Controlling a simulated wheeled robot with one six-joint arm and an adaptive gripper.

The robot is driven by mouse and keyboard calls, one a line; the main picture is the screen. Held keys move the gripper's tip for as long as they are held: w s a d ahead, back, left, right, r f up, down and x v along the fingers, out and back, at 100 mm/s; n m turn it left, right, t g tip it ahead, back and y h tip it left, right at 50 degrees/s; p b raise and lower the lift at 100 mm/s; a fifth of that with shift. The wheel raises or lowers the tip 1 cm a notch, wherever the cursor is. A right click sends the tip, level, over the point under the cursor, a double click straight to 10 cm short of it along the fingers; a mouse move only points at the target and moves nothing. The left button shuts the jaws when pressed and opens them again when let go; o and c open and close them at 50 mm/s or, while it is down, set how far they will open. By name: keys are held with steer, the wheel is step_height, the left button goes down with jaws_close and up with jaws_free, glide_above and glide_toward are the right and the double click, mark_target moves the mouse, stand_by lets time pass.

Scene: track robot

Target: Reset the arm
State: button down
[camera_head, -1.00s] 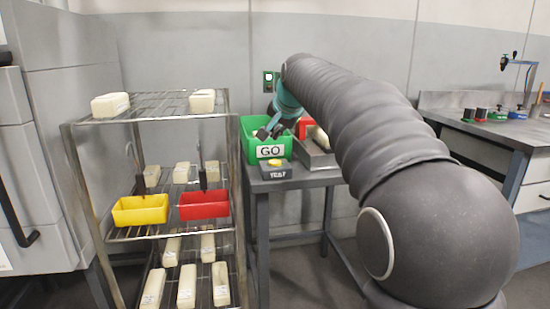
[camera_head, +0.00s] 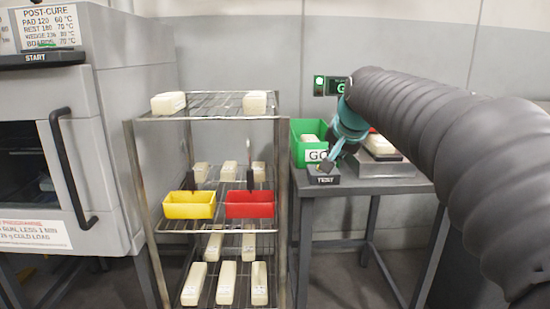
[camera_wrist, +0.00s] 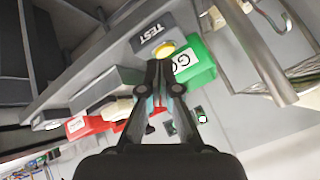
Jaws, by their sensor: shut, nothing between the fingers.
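My arm reaches in from the right in the head view. My gripper (camera_head: 326,168) is above the small table, close to the TEST box (camera_head: 323,178) and in front of the green GO bin (camera_head: 298,148). In the wrist view my gripper (camera_wrist: 164,68) has its fingers together with nothing between them. The TEST box (camera_wrist: 146,36) with its yellow button (camera_wrist: 165,49) lies just past the fingertips. Whether the fingers touch it I cannot tell. The green bin (camera_wrist: 200,62) is to the right of the fingers.
A wire rack (camera_head: 206,118) holds white blocks, a yellow bin (camera_head: 189,205) and a red bin (camera_head: 250,205). An oven (camera_head: 85,165) stands at the left. A scale (camera_head: 385,167) bearing a white block (camera_head: 380,144) sits right of the bins.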

steer(key=s+f+n+g, duration=0.1)
steer(key=s+f+n, duration=0.1)
steer(key=s+f, duration=0.4)
steer(key=s+f+n+g, duration=0.1)
steer(key=s+f, duration=0.6)
steer(key=s, duration=0.7)
steer(key=s+f+n, duration=0.3)
steer(key=s+f, duration=0.4)
steer(key=s, duration=0.3)
steer(key=shift+s+f+g+h, duration=0.15)
steer(key=shift+s+g+h, duration=0.2)
steer(key=shift+g+h, duration=0.05)
